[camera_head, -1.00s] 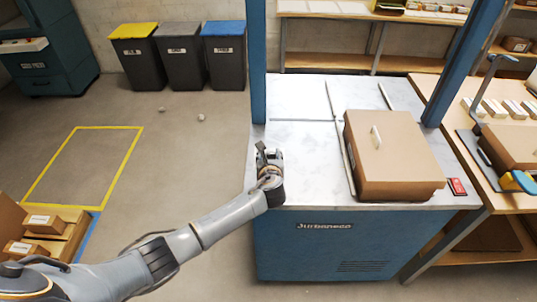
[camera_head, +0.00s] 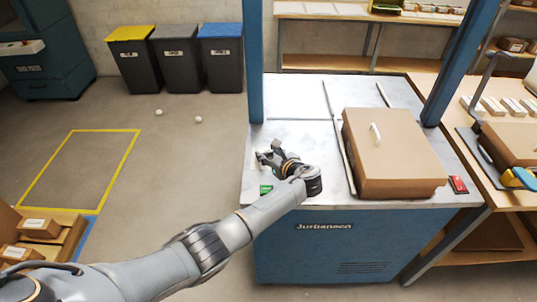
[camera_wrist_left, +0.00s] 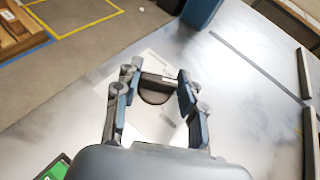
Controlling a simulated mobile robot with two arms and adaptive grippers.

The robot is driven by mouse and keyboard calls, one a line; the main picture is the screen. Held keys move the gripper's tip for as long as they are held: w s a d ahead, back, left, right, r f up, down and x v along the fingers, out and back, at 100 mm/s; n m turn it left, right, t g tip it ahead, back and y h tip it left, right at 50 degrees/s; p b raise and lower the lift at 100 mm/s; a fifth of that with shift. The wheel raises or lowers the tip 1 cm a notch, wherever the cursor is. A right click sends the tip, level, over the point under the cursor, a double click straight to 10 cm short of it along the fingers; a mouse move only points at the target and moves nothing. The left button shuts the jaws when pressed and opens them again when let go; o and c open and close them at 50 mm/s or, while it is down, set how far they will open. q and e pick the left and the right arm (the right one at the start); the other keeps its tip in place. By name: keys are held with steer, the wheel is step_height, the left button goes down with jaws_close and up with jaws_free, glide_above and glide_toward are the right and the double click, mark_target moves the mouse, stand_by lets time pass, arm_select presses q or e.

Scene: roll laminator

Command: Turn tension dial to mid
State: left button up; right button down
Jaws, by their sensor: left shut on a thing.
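The tension dial (camera_wrist_left: 154,96) is a dark round knob on a pale printed plate (camera_wrist_left: 150,122) on the machine's metal top. It sits between the fingertips of my left gripper (camera_wrist_left: 158,88) in the left wrist view. In the head view my left gripper (camera_head: 264,154) reaches down to the left edge of the top and is shut on the dial, which the fingers mostly hide there. The dial's exact setting is too small to read. My right gripper is not in view.
A green control (camera_head: 266,189) lies near the front left corner of the machine top (camera_head: 295,105). A brown lidded cover (camera_head: 395,150) stands to the right, with a red control (camera_head: 458,185) beside it. Blue posts (camera_head: 256,60) rise at the back. The middle of the top is clear.

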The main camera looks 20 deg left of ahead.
arm_select(q)
steer(key=o, duration=1.2)
steer(key=shift+c, duration=0.2)
steer(key=shift+d, duration=0.1)
steer(key=v, duration=1.2)
steer(key=shift+f, duration=0.1)
